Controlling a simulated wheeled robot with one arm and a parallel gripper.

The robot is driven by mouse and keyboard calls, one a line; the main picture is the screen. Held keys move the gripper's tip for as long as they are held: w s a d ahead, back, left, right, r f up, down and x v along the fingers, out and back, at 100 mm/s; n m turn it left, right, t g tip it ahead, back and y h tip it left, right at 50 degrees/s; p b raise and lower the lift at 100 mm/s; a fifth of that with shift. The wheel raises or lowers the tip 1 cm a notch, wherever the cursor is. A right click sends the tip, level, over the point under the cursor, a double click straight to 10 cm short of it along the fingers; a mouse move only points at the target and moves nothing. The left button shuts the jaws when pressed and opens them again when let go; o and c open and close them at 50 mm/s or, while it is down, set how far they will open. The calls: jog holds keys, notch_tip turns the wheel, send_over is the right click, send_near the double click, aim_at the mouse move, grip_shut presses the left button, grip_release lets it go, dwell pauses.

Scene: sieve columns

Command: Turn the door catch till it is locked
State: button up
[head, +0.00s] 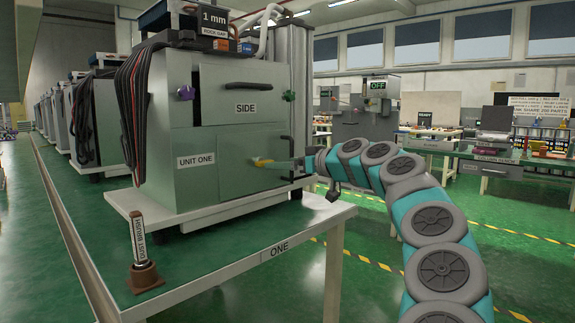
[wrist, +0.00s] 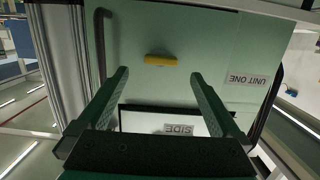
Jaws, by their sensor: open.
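The door catch is a short yellow bar (head: 262,162) on the pale green front of the cabinet labelled UNIT ONE. It also shows in the wrist view (wrist: 160,60), lying roughly crosswise, with the labels upside down there. My gripper (wrist: 159,75) is open, with its two dark fingers spread wide. The catch appears between and beyond the fingertips, and nothing is held. In the head view my gripper comes in from the right, close to the front; its fingers are hard to make out there. Whether the catch is locked cannot be told.
A SIDE panel (head: 242,88) with a dark handle and a dark gap at its edge is above the catch.

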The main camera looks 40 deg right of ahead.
jog(key=w+f, duration=0.1)
jog(key=w, duration=0.5)
jog(key=shift+a+p, duration=0.3)
jog(key=shift+w, duration=0.1)
jog(key=c, duration=1.5)
jog(key=o, duration=1.5)
jog(key=s+r, duration=0.1)
jog(key=s, duration=0.6)
jog(key=shift+s+d+b, duration=0.3)
jog(key=shift+s+b, duration=0.1)
jog(key=shift+b, duration=0.05)
